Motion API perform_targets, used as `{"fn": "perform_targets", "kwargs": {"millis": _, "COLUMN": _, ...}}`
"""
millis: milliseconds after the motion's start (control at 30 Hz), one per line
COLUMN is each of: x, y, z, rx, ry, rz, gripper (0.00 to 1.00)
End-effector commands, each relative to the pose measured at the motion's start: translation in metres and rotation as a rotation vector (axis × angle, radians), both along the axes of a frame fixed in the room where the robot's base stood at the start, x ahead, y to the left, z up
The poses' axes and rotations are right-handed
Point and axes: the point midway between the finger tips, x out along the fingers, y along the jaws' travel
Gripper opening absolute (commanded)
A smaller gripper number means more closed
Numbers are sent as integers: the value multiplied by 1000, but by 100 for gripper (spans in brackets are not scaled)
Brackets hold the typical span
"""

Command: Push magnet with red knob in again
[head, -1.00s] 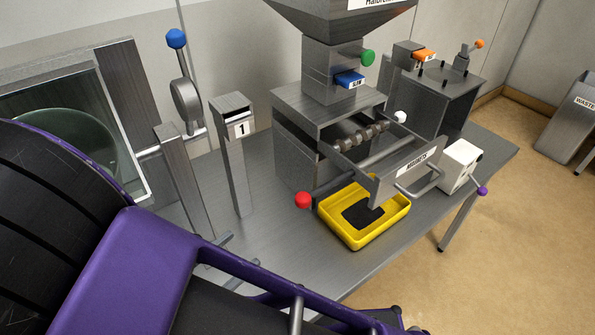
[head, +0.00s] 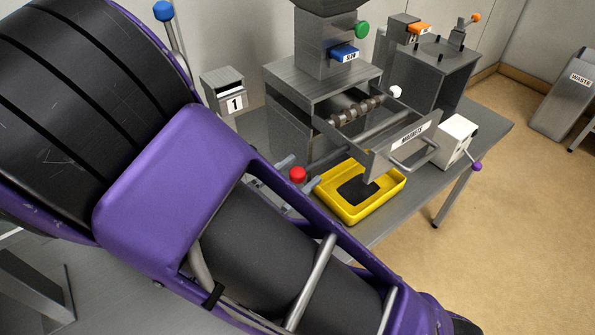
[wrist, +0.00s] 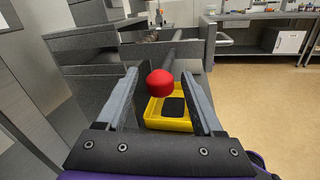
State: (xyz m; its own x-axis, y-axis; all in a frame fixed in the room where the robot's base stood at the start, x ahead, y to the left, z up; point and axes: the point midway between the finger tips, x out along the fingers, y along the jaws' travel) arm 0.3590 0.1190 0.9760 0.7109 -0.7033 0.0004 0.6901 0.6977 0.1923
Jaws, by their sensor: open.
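The red knob (head: 298,174) is the end of a magnet rod that sticks out from the open magnet drawer (head: 405,140), labelled "MAGNETS". In the wrist view the red knob (wrist: 160,83) sits between and beyond my two gripper fingers. My gripper (wrist: 164,92) is open and empty; the fingers stand on either side of the knob in the picture, and I cannot tell whether either touches it. In the head view the fingertips (head: 297,180) show close around the knob, partly hidden by my arm. Another rod with a white knob (head: 395,92) lies farther back in the drawer.
A yellow tray (head: 392,196) with dark material lies under the drawer. A white box with a purple knob (head: 477,166) stands to the right. The post labelled 1 (head: 222,84) and a blue-knobbed lever (head: 163,11) are at the left. Open floor lies to the right.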

Motion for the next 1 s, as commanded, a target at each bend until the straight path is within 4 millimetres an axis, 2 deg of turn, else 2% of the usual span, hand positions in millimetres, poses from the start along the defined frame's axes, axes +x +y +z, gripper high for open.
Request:
{"fn": "perform_targets", "kwargs": {"millis": 333, "x": 3, "y": -3, "z": 0, "rx": 1, "ry": 1, "rz": -1, "gripper": 67}}
{"fn": "perform_targets", "kwargs": {"millis": 700, "x": 2, "y": -3, "z": 0, "rx": 0, "ry": 0, "rz": 0, "gripper": 0}}
{"fn": "perform_targets", "kwargs": {"millis": 1000, "x": 2, "y": -3, "z": 0, "rx": 0, "ry": 1, "rz": 0, "gripper": 0}}
